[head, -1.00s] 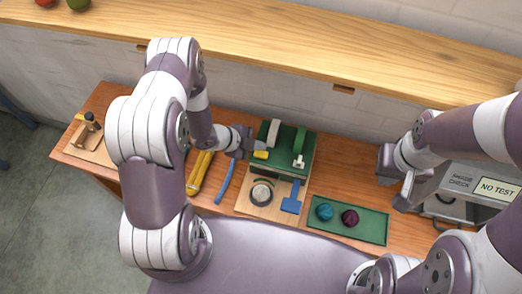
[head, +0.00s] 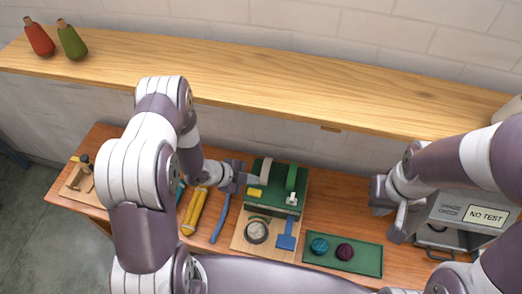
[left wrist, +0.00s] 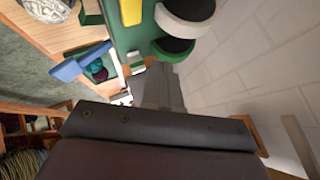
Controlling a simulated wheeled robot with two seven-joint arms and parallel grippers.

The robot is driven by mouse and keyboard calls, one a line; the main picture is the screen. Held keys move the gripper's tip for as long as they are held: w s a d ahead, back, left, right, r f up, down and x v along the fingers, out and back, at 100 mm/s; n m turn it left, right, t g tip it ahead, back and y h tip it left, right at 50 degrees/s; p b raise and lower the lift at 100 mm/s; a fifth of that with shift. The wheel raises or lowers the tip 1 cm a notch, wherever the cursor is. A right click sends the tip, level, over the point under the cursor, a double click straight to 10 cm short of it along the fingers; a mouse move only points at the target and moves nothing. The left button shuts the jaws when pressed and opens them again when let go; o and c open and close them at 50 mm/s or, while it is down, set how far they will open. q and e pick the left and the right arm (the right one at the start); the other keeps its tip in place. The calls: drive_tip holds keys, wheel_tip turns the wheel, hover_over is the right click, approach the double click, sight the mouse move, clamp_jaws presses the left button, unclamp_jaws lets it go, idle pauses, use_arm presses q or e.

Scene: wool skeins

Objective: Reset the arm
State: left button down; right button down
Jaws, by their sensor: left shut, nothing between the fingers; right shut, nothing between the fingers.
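My left gripper (head: 245,179) is shut and empty, at the left side of a green block device (head: 262,203) on the table. It also shows in the left wrist view (left wrist: 160,88), with the device's green body and round parts close beyond it. I cannot tell whether it touches the device. My right gripper (head: 396,224) is shut and empty, above the table's right part, left of a grey box with a "NO TEST" sign (head: 486,215).
A green tray (head: 368,262) holds a teal ball (head: 319,246) and a maroon ball (head: 345,252). A yellow tool (head: 194,210) and a blue strip (head: 220,218) lie left of the device.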

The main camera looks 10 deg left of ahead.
use_arm(q)
drive_tip(key=s+a+n+g+y+b, duration=0.45)
drive_tip(key=s+a+n+y, duration=0.35)
drive_tip(key=a+n, duration=0.45)
drive_tip(key=s+d+r+n+b, duration=0.5)
drive_tip(key=d+r+n+b, duration=0.2)
drive_tip(key=r+b, duration=0.1)
drive_tip(key=shift+s+d+r+t, duration=0.15)
drive_tip(key=shift+d+r+t, duration=0.15)
drive_tip(key=shift+r, duration=0.35)
drive_tip(key=shift+a+n, duration=0.15)
drive_tip(key=shift+n, duration=0.1)
